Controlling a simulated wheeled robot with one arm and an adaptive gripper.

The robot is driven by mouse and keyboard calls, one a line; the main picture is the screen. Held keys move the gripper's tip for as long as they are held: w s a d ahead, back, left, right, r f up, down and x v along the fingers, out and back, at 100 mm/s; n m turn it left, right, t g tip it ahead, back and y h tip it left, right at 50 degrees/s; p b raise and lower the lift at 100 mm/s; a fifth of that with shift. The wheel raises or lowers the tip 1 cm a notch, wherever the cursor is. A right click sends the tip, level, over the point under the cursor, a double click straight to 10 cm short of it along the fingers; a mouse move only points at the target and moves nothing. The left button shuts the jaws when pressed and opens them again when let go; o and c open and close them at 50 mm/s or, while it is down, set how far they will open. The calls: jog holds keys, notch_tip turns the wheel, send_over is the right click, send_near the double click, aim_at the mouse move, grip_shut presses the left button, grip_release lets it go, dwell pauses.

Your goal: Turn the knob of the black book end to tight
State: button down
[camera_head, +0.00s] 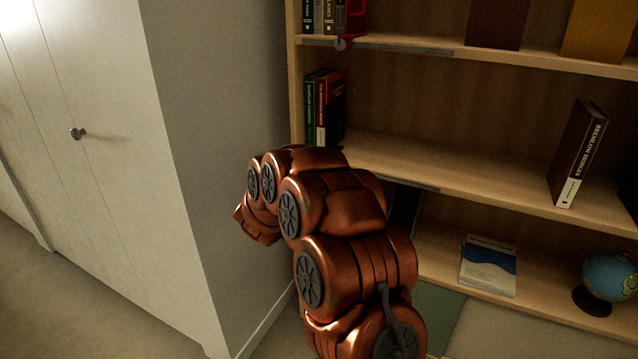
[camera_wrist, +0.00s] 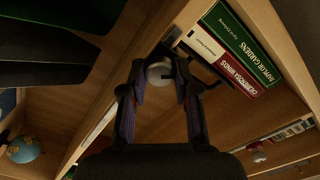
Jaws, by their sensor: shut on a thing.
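In the wrist view my gripper (camera_wrist: 160,76) has its two fingers on either side of a pale round knob (camera_wrist: 159,71) at the shelf's front edge, and it is shut on it. A dark part of the black book end (camera_wrist: 196,66) shows between the fingers and the books. Much of it is hidden by the right finger and shadow. The knob's setting cannot be read. In the head view my copper arm covers the gripper, the knob and the book end.
Green and red books (camera_head: 322,107) stand at the left of the middle shelf. A red book end (camera_head: 355,22) with its own knob is on the shelf above. A brown book (camera_head: 579,153), a blue-white book (camera_head: 488,265) and a globe (camera_head: 608,277) are to the right. A grey wall (camera_head: 222,130) is close on the left.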

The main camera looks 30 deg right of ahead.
jog(key=m+b, duration=0.7)
jog(key=b, duration=0.1)
jog(key=shift+f+m, duration=0.2)
jog(key=shift+m, duration=0.2)
jog(key=shift+r+b, duration=0.1)
jog(key=shift+b, duration=0.2)
jog(key=c, duration=0.9)
grip_release()
jog(key=shift+s, duration=0.1)
jog(key=v, duration=1.2)
